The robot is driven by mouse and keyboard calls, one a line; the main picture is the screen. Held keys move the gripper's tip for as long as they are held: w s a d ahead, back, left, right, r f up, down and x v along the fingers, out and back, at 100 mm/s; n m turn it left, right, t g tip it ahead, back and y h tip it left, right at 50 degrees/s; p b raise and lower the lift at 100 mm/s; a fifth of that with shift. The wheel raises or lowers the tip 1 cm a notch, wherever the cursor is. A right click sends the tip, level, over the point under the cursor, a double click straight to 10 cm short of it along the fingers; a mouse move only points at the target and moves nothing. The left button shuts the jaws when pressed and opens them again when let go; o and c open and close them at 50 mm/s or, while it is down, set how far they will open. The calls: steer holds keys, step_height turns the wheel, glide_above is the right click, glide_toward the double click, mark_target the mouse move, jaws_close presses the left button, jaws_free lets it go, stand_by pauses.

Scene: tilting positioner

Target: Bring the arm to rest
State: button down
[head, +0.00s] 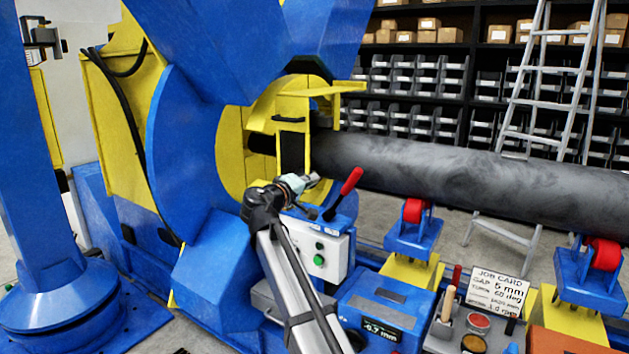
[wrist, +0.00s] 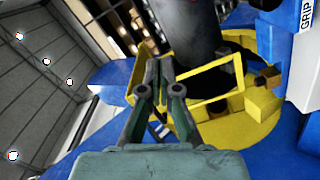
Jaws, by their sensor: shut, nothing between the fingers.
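My arm (head: 297,285) reaches up from the bottom of the head view to the front of the blue and yellow positioner. My gripper (head: 313,179) is small there, beside the red-handled lever and above the control box. In the wrist view my gripper (wrist: 160,62) points up the picture, its two fingers together and nothing held. Behind the fingers are the positioner's yellow face (wrist: 240,135) and the dark pipe (wrist: 190,30). I cannot tell the exact gap between the fingertips and the positioner.
The grey pipe (head: 470,180) runs right from the positioner over red rollers (head: 414,210). A red-handled lever (head: 345,190) rises near my gripper. A control box (head: 325,255) with green buttons, a display unit (head: 375,315) and a job card (head: 497,291) stand in front. A ladder (head: 545,90) leans behind.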

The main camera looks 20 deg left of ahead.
stand_by(0.3)
steer(key=s+d+f+m+g+y+p, duration=0.1)
steer(key=s+d+f+g, duration=0.4)
steer(key=f, duration=1)
steer(key=s+d+f+g+p, duration=0.1)
steer(key=s+d+f+g, duration=0.15)
steer(key=d+f, duration=0.85)
steer(key=s+d+f+m+g+y+p, duration=0.1)
steer(key=s+d+f+g, duration=0.25)
steer(key=f, duration=1.55)
steer(key=s+d+f+m+g+p, duration=0.15)
steer(key=s+d+f+g, duration=0.25)
steer(key=s+d+f, duration=0.7)
steer(key=s+d+f+m+g+p, duration=0.15)
steer(key=s+d+f+g, duration=0.25)
steer(key=s+d+f, duration=0.55)
steer(key=s+d+f+m+g+y+p, duration=0.1)
steer(key=s+d+f+m+g, duration=0.1)
steer(key=s, duration=1.2)
steer(key=s+d+f+m+g+y+p, duration=0.2)
steer(key=s+d, duration=0.3)
steer(key=s, duration=0.9)
steer(key=shift+s+m+g, duration=0.25)
steer(key=shift+m+g, duration=0.15)
steer(key=shift+g, duration=0.1)
steer(key=shift+d, duration=0.1)
